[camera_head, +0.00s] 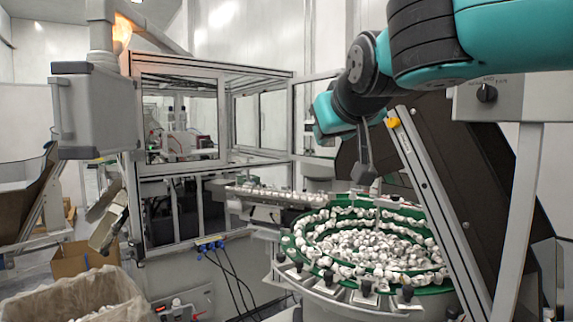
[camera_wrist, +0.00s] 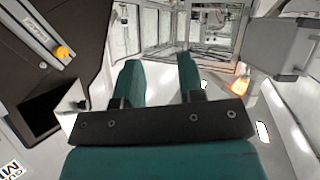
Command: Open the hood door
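The hood is a glazed, metal-framed enclosure (camera_head: 222,76) left of centre in the head view. A framed glass panel (camera_head: 180,76) faces the front, and windowed panels are on its right side. Another framed panel (camera_head: 292,116) stands at its right corner; I cannot tell which panel is the door or how far it stands open. In the wrist view the enclosure frame (camera_wrist: 187,43) appears beyond the fingers at the top. My gripper (camera_wrist: 157,60) has two teal fingers spread apart with nothing between them, apart from the enclosure. The head view does not show the fingers clearly.
A round green feeder bowl (camera_head: 288,243) full of white caps stands below my arm. A dark panel with a slanted metal rail (camera_head: 440,210) is at the right. A grey control box (camera_head: 98,110) hangs left of the enclosure. A lined carton (camera_head: 75,290) is front left.

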